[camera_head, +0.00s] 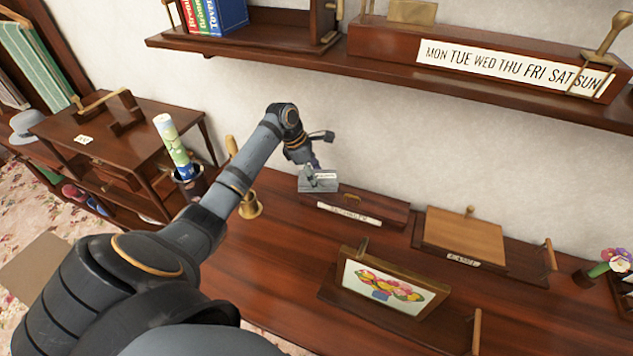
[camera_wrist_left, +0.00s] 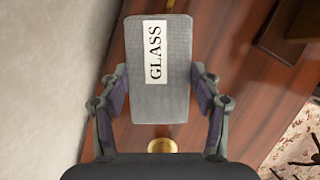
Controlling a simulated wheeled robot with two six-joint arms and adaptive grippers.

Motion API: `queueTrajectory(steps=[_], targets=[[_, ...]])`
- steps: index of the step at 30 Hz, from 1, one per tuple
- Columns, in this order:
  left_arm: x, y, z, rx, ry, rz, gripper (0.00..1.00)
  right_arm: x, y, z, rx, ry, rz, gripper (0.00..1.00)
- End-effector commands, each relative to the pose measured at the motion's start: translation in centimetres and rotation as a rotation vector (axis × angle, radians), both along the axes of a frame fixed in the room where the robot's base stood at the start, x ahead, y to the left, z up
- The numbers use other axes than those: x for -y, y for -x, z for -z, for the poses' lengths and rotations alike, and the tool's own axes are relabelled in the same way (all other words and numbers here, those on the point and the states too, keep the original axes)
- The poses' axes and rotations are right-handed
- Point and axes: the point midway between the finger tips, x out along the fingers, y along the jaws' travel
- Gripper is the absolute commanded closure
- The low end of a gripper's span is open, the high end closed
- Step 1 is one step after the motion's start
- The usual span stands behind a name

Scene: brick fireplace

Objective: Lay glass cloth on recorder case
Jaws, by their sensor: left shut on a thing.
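The glass cloth is a small grey slab-like piece with a white label reading GLASS. It fills the middle of the left wrist view (camera_wrist_left: 178,104) and shows small in the head view (camera_head: 311,186). My left gripper (camera_head: 318,178) is shut on it, with one finger at each long side in the left wrist view (camera_wrist_left: 160,88). The recorder case appears to be the long dark wooden box (camera_head: 385,209) with a white front label too small to read surely. The cloth is at its left end; I cannot tell whether they touch. My right gripper is not in view.
A brass bell (camera_head: 250,206) stands left of the case. To the right are a lighter wooden box (camera_head: 463,235) and a framed fruit picture (camera_head: 390,286). A shelf with a weekday strip (camera_head: 510,68) overhangs behind. The tabletop's front left is clear.

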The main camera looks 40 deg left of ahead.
Motion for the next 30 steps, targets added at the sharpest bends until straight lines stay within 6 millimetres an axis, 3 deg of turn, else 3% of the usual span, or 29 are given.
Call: queueTrajectory(steps=[5,11,18,27,28,30], targets=[[-1.3,-1.6,2.3,0.002,0.0,-0.002,0.62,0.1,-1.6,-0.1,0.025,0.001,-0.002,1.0],[-1.5,-2.0,2.9,0.002,0.0,-0.001,0.62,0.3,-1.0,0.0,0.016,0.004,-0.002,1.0],[-1.6,-2.0,6.0,0.0,0.0,0.001,0.62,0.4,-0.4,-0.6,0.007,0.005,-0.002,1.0],[-1.7,-2.0,6.2,0.002,-0.001,-0.001,0.62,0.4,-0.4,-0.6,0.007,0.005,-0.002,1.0],[-1.7,-2.0,6.3,0.002,-0.001,-0.001,0.33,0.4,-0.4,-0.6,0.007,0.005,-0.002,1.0],[-1.7,-2.0,6.3,0.001,-0.002,-0.001,0.23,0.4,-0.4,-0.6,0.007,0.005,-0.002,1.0]])
